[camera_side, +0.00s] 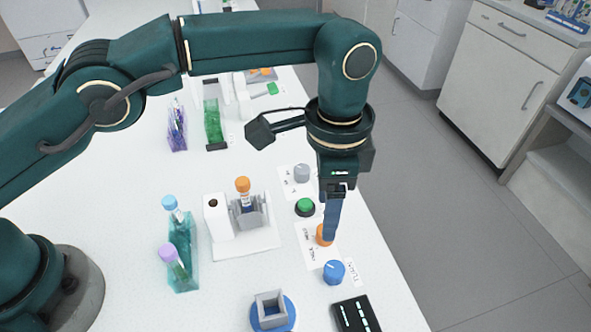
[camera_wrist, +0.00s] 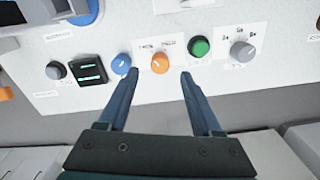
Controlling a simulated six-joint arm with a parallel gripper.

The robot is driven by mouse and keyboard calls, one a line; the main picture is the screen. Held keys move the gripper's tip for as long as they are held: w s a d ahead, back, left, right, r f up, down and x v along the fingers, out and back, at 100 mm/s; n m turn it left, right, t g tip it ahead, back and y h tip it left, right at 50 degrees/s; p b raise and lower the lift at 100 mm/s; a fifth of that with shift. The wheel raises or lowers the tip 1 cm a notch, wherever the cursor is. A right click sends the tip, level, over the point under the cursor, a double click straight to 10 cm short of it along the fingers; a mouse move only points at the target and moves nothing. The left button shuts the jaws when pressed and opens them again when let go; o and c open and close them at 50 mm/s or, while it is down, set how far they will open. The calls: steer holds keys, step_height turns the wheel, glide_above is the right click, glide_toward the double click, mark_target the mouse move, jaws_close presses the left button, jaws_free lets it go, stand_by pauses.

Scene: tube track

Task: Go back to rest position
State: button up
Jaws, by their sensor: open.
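My gripper (camera_side: 332,239) points down over the panel at the table's right edge in the side view. Its blue fingers are at the orange knob (camera_side: 321,233). In the wrist view, my gripper (camera_wrist: 159,74) has its two fingers spread apart, with the orange knob (camera_wrist: 160,63) visible between and just beyond the tips. A gap shows on each side of the knob, and nothing is held. The left fingertip is close to the blue knob (camera_wrist: 121,64). In the side view, the fingers partly hide the orange knob.
The green button (camera_side: 305,206), grey knob (camera_side: 302,173), blue knob (camera_side: 333,271) and black display (camera_side: 356,314) are near the gripper. An orange-capped tube (camera_side: 243,190) stands in a white device (camera_side: 245,243). A teal rack (camera_side: 183,259) holds capped tubes. Floor lies beyond the table edge.

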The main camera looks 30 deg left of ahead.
steer(key=a+r+n+t+h, duration=0.1)
steer(key=a+r+n+t, duration=0.35)
steer(key=a+r, duration=1.2)
steer(key=s+a+n+t, duration=0.1)
steer(key=s+a+n, duration=0.45)
steer(key=s, duration=0.35)
steer(key=s+a+f+n+y, duration=0.1)
steer(key=s+f, duration=0.4)
steer(key=f, duration=0.2)
steer(key=shift+a+n, duration=0.3)
steer(key=shift+a, duration=0.1)
